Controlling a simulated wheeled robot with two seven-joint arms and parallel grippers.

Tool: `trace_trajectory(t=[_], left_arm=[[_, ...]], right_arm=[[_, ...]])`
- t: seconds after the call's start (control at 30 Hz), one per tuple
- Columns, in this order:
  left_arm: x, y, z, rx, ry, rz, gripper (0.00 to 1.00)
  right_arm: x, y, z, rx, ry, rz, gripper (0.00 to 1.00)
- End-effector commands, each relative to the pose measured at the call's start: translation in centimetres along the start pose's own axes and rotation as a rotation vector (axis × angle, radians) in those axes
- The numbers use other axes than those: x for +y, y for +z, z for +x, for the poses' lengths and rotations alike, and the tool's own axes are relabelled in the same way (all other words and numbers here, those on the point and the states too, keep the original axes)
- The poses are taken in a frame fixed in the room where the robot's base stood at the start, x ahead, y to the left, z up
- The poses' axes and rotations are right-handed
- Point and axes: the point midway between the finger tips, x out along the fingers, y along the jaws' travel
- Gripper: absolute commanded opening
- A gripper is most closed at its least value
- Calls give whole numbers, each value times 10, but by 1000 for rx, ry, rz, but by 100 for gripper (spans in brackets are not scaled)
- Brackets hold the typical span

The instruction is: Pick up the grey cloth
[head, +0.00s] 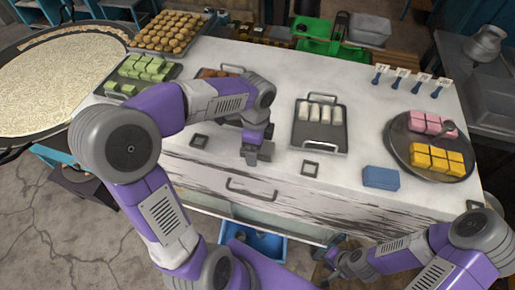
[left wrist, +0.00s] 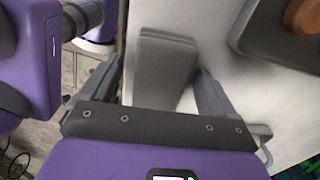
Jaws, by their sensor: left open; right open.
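The grey cloth (left wrist: 166,52) is a folded, layered rectangle on the white tabletop. In the left wrist view it lies between the two spread fingers of my left gripper (left wrist: 158,72), with bare space beside the fingers; its near end runs down toward the gripper body. In the head view my left gripper (head: 257,152) points down over the table front, and I cannot make out the cloth there, where my arm blocks part of the view. My right gripper (head: 338,262) is open and low, in front of the table near the blue bin.
A blue folded cloth (head: 381,178) lies at the front right. A metal tray (head: 335,146) with white pieces stands mid-table. A round plate (head: 398,150) holds pink and yellow cubes. A tray of green blocks (head: 112,88) is at left. A blue bin (head: 272,248) sits below.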

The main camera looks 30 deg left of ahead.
Motion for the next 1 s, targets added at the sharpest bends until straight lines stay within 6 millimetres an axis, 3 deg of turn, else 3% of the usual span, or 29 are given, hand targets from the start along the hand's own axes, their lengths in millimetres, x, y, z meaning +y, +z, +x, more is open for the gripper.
trace_trajectory(t=[0.17, 0.5, 0.77, 1.0], left_arm=[[0, 0, 0, 0, 0, 0, 86], [0, 0, -1, 1, -1, 0, 34], [0, 0, -3, 1, -2, 0, 33], [-1, 0, -42, 1, -6, -1, 33]], right_arm=[[0, 0, 0, 0, 0, 0, 43], [0, 0, 0, 0, 0, 0, 43], [0, 0, -1, 0, 0, 0, 43], [-2, 0, -7, 0, 0, 0, 43]])
